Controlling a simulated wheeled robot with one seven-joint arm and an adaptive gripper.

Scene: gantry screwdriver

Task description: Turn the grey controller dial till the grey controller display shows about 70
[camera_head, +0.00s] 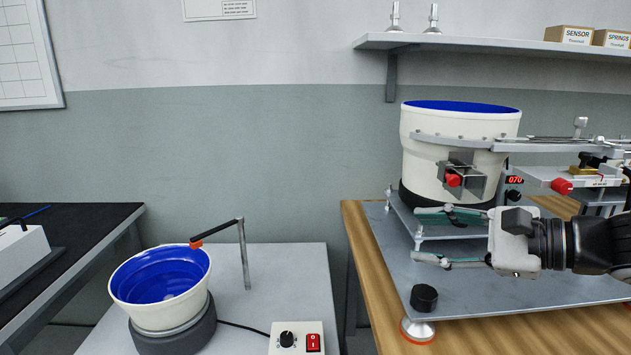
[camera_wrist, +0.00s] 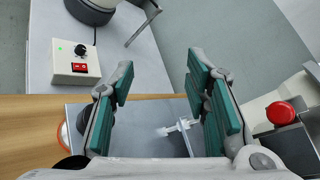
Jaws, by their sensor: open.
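The grey controller is mostly hidden behind the big bowl feeder and my arm. Its small display (camera_head: 515,180) shows red digits that look like 070. A black dial (camera_head: 513,195) sits just below the display and is partly covered. My gripper (camera_head: 424,236) is open and empty, in front of the big bowl feeder, its fingers pointing left, apart from the dial. In the wrist view my gripper (camera_wrist: 160,75) has nothing between its green pads; the display and that dial are not visible there.
A cream control box (camera_head: 297,338) with a black knob and red switch is on the left table; it also shows in the wrist view (camera_wrist: 76,62). The big white bowl feeder (camera_head: 450,125) stands behind my gripper. A black round knob (camera_head: 424,298) lies on the plate below.

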